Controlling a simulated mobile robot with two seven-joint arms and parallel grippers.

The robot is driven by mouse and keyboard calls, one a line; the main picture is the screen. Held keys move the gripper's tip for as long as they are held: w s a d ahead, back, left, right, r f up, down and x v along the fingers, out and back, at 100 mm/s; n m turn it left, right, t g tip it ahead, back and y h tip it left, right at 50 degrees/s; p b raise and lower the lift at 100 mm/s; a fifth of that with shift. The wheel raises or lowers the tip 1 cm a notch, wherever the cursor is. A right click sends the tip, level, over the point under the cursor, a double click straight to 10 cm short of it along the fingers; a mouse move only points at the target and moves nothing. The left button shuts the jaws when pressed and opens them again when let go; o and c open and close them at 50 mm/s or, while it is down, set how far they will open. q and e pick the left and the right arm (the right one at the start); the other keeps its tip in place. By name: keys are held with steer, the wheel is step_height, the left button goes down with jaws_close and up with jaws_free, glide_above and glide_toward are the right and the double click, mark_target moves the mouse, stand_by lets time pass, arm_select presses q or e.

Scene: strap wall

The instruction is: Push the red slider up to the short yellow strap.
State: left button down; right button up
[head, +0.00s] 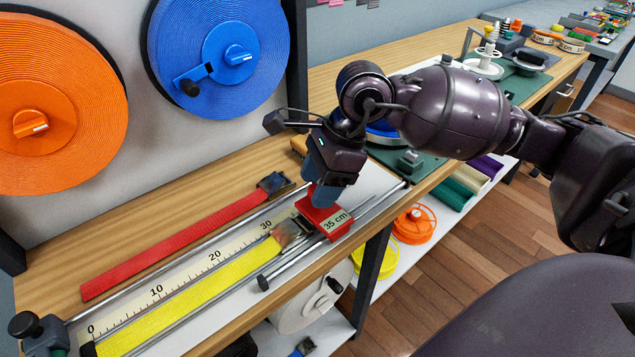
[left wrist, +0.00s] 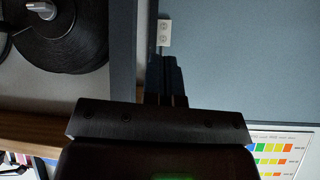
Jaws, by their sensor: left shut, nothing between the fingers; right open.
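The red slider (head: 343,222), marked "35 cm", sits on the metal rails of the measuring bench at the right of the scale. The short yellow strap (head: 185,303) lies flat along the scale from 0 to about 30, with a metal end piece (head: 288,234) near the slider. Whether the slider touches that end I cannot tell. My right gripper (head: 320,195) points down at the slider, its fingertips partly hidden against the block. It is open. My left gripper (left wrist: 168,82) is shut and empty in the left wrist view, away from the bench; the head view does not show it.
A red strap (head: 185,243) with a dark buckle lies behind the rails. Orange (head: 60,110) and blue (head: 175,50) strap reels hang on the wall. A green mat (head: 425,172) with parts lies right of the bench. A dark reel (left wrist: 60,40) is near my left gripper.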

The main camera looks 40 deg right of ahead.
steer(key=p+v, duration=0.2)
steer(key=v, duration=0.8)
steer(key=shift+r, duration=0.1)
stand_by(0.3)
